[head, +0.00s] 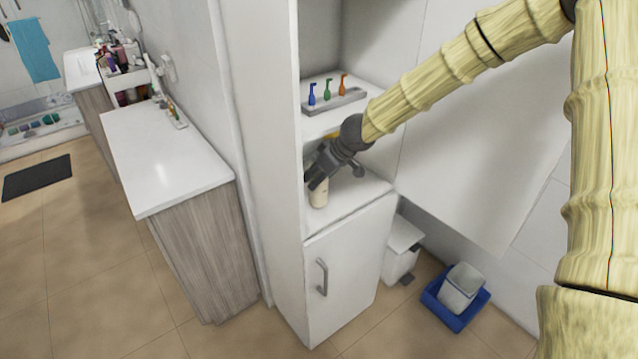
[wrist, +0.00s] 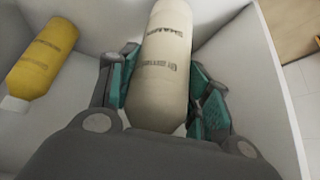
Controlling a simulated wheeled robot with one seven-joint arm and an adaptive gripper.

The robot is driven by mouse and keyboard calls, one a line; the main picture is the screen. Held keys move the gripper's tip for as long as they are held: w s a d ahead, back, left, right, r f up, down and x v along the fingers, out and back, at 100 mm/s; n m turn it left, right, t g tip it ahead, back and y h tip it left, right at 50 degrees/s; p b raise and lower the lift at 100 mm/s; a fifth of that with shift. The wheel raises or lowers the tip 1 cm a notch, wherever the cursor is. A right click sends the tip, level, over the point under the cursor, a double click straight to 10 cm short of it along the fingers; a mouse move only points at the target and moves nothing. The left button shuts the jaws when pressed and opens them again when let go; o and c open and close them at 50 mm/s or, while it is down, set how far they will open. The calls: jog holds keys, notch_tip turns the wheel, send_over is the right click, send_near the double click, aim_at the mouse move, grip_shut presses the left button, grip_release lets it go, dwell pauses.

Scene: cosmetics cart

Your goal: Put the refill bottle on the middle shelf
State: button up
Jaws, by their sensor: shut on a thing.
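The cream bottle with printed lettering (wrist: 160,75) is between the fingers of my gripper (wrist: 163,95) in the wrist view. The gripper is shut on it. In the head view the bottle (head: 318,193) shows below my gripper (head: 318,178), near the front left of the open cabinet's lower shelf (head: 362,194). I cannot tell whether its base touches the shelf. A yellow bottle (wrist: 43,58) stands to the left in the wrist view, inside the cabinet; only a bit of yellow (head: 333,136) shows behind my gripper in the head view.
The cabinet's left side wall (head: 268,130) is close to my gripper. A closed door (head: 350,265) is below. A white bin (head: 402,250) and blue tub (head: 455,312) stand on the floor.

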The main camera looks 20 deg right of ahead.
aim_at(318, 198)
jog(key=shift+f+b, duration=1.1)
jog(key=shift+f, duration=0.45)
jog(key=shift+f, duration=0.2)
jog(key=o, duration=1.2)
jog(key=shift+r, duration=0.1)
